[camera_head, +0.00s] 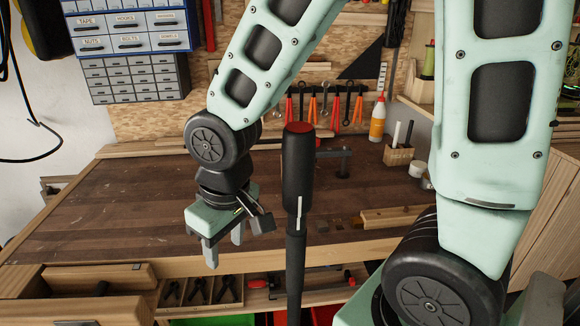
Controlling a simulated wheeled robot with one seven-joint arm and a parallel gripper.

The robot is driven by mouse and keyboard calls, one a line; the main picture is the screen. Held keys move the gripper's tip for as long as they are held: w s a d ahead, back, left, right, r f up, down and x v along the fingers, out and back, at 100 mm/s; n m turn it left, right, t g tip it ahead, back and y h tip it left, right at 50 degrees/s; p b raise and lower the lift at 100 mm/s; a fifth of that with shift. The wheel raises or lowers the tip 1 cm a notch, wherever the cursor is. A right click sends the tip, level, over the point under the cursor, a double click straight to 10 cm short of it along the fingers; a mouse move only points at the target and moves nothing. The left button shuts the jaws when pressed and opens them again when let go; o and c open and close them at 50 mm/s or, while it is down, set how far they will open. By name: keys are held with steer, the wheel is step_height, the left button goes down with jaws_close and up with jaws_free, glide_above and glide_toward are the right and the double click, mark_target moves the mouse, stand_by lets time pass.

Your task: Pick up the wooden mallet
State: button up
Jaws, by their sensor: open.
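I cannot make out a wooden mallet for certain in the head view. A light wooden piece (398,217) lies on the right part of the workbench, partly hidden by my arm, and I cannot tell what it is. My gripper (224,250) is over the front left part of the bench, fingers pointing down. It is open, with nothing seen between its fingers. My arm and a dark upright post in the middle hide parts of the bench top.
The workbench (130,215) is mostly bare on the left. A black clamp-like tool (335,160) is at the back. A glue bottle (378,118), a wooden holder (398,154) and a white cup (417,169) stand at back right. Tools lie on a shelf below (250,283).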

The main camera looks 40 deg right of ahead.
steer(key=w+d+r+m+t+p, duration=0.25)
steer(key=w+d+m+p, duration=0.3)
steer(key=w+d, duration=0.75)
steer(key=d+m+t+h+p, duration=0.1)
steer(key=d+m+p, duration=0.45)
steer(key=d, duration=1.35)
steer(key=shift+t, duration=0.25)
steer(key=x, duration=0.3)
steer(key=d+x, duration=0.1)
steer(key=x, duration=0.6)
steer(key=shift+d+f+p, duration=0.2)
steer(key=shift+f+p, duration=0.15)
steer(key=shift+p+x, duration=1.45)
steer(key=shift+x, duration=1.75)
steer(key=shift+s+d, duration=0.15)
steer(key=shift+d, duration=0.05)
jaws_close()
